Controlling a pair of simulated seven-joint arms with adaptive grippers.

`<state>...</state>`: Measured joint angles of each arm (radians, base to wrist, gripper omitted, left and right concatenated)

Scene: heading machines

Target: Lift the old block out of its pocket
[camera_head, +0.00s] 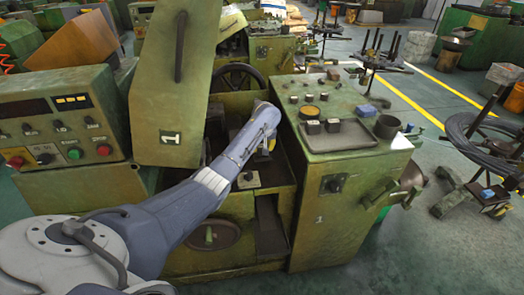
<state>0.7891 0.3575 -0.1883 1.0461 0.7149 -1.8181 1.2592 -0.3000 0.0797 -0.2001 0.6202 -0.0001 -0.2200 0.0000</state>
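My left arm reaches from the lower left into the open bay of the green machine (340,200). Its wrist bends down at the bay, and my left gripper (264,151) is small and mostly hidden behind the wrist; its fingers cannot be made out. Below it, inside the bay, is a pale grey plate (248,180) with a dark spot on it. I cannot clearly tell the old block or its pocket apart from the dark machine parts there. My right gripper is not in view.
A raised green cover (176,85) stands left of the bay, beside a control panel (62,128). On the machine's right top are a shallow tray (338,138), dark small blocks (312,127), a blue block (366,111) and a dark cup (388,127). Wire stands are farther right.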

